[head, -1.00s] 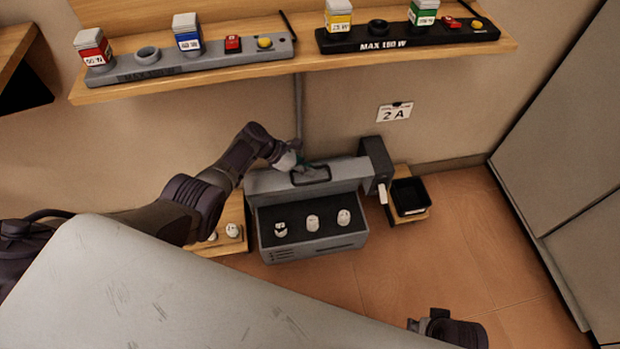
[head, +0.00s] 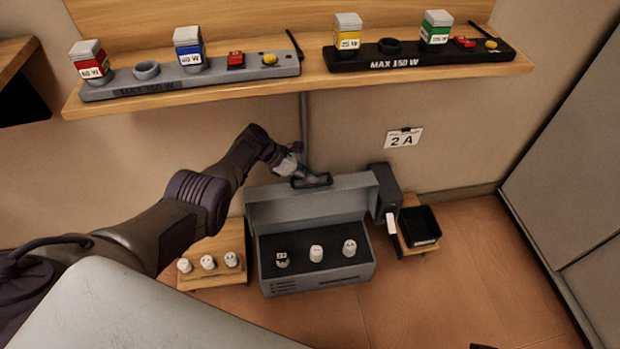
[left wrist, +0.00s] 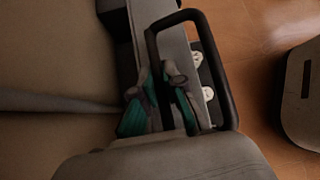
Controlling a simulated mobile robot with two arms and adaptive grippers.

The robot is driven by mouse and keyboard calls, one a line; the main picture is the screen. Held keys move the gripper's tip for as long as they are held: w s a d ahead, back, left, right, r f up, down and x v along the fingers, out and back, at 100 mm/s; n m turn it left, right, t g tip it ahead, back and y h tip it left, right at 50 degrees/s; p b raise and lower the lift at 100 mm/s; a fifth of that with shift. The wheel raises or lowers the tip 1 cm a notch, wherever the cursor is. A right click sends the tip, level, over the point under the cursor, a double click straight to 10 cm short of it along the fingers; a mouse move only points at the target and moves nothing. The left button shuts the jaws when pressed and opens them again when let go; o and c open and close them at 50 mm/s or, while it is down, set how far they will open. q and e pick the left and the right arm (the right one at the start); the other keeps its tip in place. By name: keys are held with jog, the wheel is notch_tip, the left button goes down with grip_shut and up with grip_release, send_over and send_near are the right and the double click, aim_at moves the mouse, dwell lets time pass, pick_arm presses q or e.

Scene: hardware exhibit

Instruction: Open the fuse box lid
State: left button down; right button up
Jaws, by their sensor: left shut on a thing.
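The grey fuse box (head: 318,279) stands low by the wall, with several white fuses in its dark interior. Its lid (head: 310,205) is raised and stands up at the back, open toward me. The black lid handle (head: 318,182) is at the lid's top edge; it also shows as a loop in the left wrist view (left wrist: 222,75). My left gripper (head: 304,177) is at the handle, shut on it, with its teal-padded fingers (left wrist: 163,100) around one side of the loop. Only a dark bit of my right arm or gripper (head: 484,346) shows at the bottom edge.
A wooden stand (head: 212,255) with several white fuses is left of the box. A black tray (head: 419,226) on a small wooden stand is to the right. A wooden shelf (head: 300,90) with lamp testers is above. Open floor lies in front.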

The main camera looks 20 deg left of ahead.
pick_arm(q)
jog(key=c, duration=1.2)
grip_release()
jog(key=v, duration=1.2)
